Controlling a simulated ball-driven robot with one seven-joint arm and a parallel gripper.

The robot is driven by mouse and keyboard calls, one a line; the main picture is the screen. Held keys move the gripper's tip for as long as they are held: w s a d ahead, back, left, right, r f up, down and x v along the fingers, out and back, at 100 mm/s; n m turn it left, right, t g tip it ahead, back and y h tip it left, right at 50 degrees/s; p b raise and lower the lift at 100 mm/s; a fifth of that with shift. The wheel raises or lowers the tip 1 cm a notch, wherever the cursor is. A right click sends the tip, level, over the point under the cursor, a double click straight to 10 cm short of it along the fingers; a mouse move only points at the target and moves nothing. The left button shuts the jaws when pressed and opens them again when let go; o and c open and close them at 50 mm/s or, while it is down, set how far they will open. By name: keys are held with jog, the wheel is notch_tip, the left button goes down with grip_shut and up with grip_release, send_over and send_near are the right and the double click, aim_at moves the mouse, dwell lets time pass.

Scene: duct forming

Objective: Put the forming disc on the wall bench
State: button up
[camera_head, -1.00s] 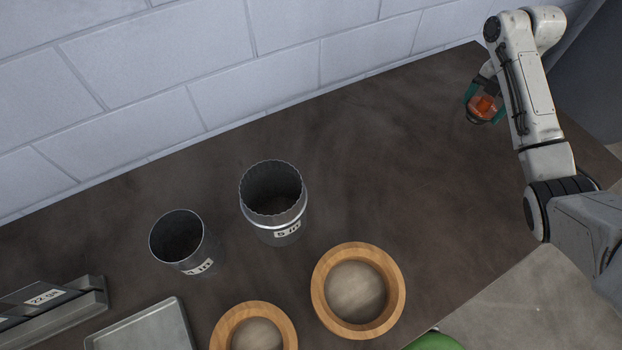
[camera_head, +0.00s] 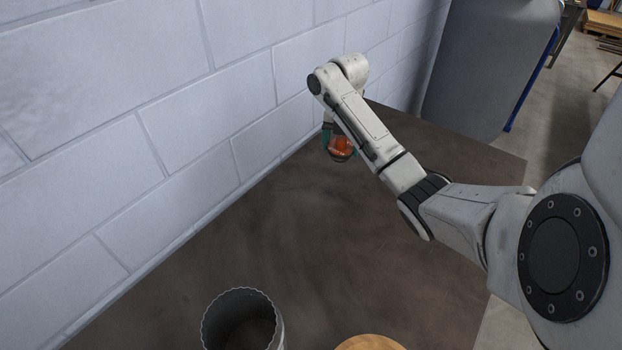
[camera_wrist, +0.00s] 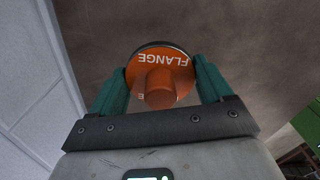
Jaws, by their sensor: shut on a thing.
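The forming disc (camera_wrist: 178,69) is orange with the word FLANGE on its face and a round knob in the middle. My gripper (camera_wrist: 160,84) is shut on it, with a green finger on each side in the wrist view. In the head view the disc (camera_head: 341,147) shows small at the end of my arm, near the wall, over the far part of the dark wall bench (camera_head: 270,215). My gripper (camera_head: 336,143) is partly hidden behind my arm there. I cannot tell whether the disc touches the bench top.
A grey metal duct collar (camera_head: 243,322) stands on the bench at the bottom, beside the rim of a wooden ring (camera_head: 369,343). The block wall (camera_head: 130,130) runs along the left edge of the bench. A grey cabinet (camera_head: 485,65) stands beyond its far end. The middle of the bench is clear.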

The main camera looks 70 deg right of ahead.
jog(key=w+a+f, duration=0.1)
jog(key=w+f, duration=0.1)
jog(key=w+a+f+p, duration=0.1)
jog(key=w+f, duration=0.1)
jog(key=w+a+f+p, duration=0.1)
jog(key=f, duration=0.1)
jog(key=shift+w+a+f, duration=0.15)
jog(key=shift+w, duration=0.25)
jog(key=shift+w+a+f+p, duration=0.15)
jog(key=shift+f+p, duration=0.3)
jog(key=shift+f, duration=1.4)
jog(key=shift+f, duration=0.1)
jog(key=o, duration=1.3)
jog(key=shift+o, duration=0.2)
notch_tip(320, 180, up, 12)
jog(key=b, duration=0.1)
